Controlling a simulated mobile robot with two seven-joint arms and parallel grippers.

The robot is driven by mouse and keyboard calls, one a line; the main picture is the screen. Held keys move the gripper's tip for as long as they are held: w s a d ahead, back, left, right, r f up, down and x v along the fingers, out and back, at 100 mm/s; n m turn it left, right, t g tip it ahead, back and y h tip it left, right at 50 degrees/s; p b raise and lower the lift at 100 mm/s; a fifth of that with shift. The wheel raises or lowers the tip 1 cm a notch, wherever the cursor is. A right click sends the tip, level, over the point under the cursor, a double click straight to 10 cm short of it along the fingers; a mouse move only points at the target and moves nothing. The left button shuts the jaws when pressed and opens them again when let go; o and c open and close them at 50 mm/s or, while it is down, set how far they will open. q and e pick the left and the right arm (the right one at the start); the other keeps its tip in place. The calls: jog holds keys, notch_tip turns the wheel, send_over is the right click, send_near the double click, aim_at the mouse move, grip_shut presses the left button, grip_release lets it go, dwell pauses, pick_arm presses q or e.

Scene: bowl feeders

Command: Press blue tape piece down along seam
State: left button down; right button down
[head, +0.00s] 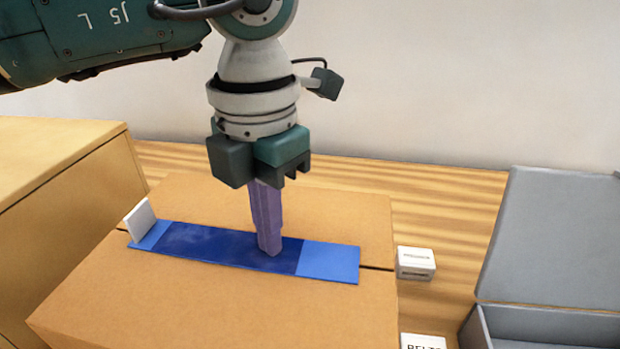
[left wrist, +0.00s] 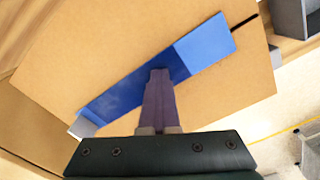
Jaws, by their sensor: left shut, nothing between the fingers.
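A blue tape piece (head: 205,245) lies along the seam on top of a cardboard box (head: 190,300). Its middle stretch is darker blue, and both ends are lighter. It also shows in the left wrist view (left wrist: 203,50). The dark seam (head: 377,268) shows past the tape's right end. My left gripper (head: 270,248) is shut and empty, pointing down. Its purple fingertips are at the tape, near the right end of the dark stretch, and seem to touch it. A small white piece (head: 141,220) stands at the tape's left end. My right gripper is not in view.
A larger cardboard box (head: 65,190) stands at the left. A small white labelled block (head: 415,263) is right of the box, with a second labelled block (head: 423,342) nearer. A grey open-lidded box (head: 550,240) stands at the right. The wooden table (head: 450,195) is clear behind.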

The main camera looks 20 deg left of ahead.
aim_at(325, 260)
pick_arm(q)
jog(key=shift+w+d+f+b, duration=0.15)
jog(key=shift+d+b, duration=0.15)
jog(key=shift+d, duration=0.95)
jog(key=shift+w+d+b, duration=0.2)
jog(key=shift+d+b, duration=0.05)
jog(key=shift+d, duration=0.65)
jog(key=shift+w+d+b, duration=0.15)
jog(key=shift+d+b, duration=0.1)
jog(key=shift+d, duration=0.6)
jog(key=shift+r, duration=0.2)
jog(key=shift+r, duration=0.15)
notch_tip(325, 260, up, 7)
jog(key=p, duration=0.5)
